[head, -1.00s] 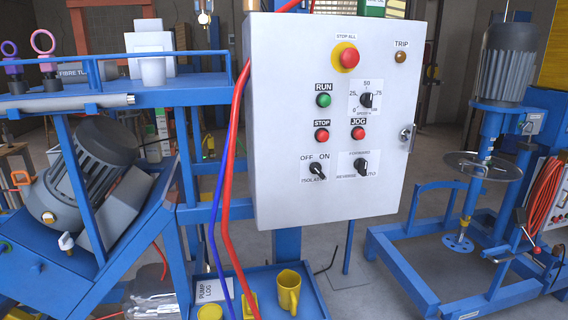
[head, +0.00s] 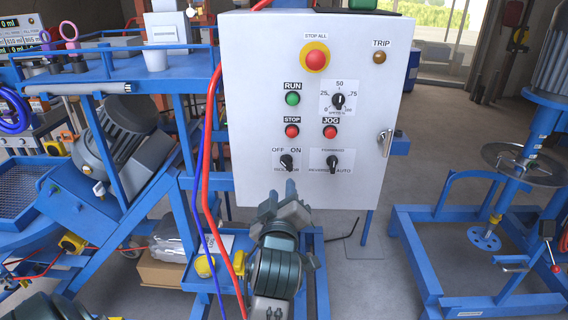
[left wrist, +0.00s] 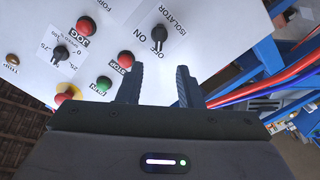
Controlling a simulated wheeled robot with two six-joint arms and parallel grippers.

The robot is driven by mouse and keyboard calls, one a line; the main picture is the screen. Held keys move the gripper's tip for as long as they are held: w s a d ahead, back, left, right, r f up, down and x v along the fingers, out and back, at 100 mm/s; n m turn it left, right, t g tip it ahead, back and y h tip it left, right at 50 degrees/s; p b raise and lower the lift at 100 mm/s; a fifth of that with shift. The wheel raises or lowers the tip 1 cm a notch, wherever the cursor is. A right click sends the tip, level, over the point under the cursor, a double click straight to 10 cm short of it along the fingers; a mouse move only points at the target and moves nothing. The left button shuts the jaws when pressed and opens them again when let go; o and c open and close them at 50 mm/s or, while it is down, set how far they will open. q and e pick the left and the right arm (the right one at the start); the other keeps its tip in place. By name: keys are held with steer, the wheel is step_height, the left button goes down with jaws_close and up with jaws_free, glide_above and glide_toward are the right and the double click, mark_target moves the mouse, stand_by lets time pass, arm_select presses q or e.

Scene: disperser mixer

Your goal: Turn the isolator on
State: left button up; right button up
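The isolator switch (head: 286,162) is a small black knob on a white plate with OFF at the left and ON at the right, low on the front of the white control box (head: 240,100). Its pointer looks turned up toward the OFF side, though it is small. The knob also shows in the left wrist view (left wrist: 160,33), ahead of the fingers. My left gripper (head: 281,190) is just below the knob, pointing up at the panel. In the left wrist view its two fingers (left wrist: 159,80) are apart, with nothing between them. My right gripper is not in view.
The forward/reverse selector (head: 333,162) is close at the right. The stop (head: 292,131) and jog buttons (head: 330,132) sit above, with the stop-all button (head: 314,60) at the top. A red cable (head: 208,150) hangs along the box's left side.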

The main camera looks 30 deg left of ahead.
mark_target(285, 165)
arm_select(q)
steer(key=p+x, duration=0.4)
steer(key=x, duration=0.6)
steer(key=shift+d, duration=0.2)
steer(key=shift+w+a, duration=0.2)
steer(key=shift+w, duration=0.2)
jaws_close()
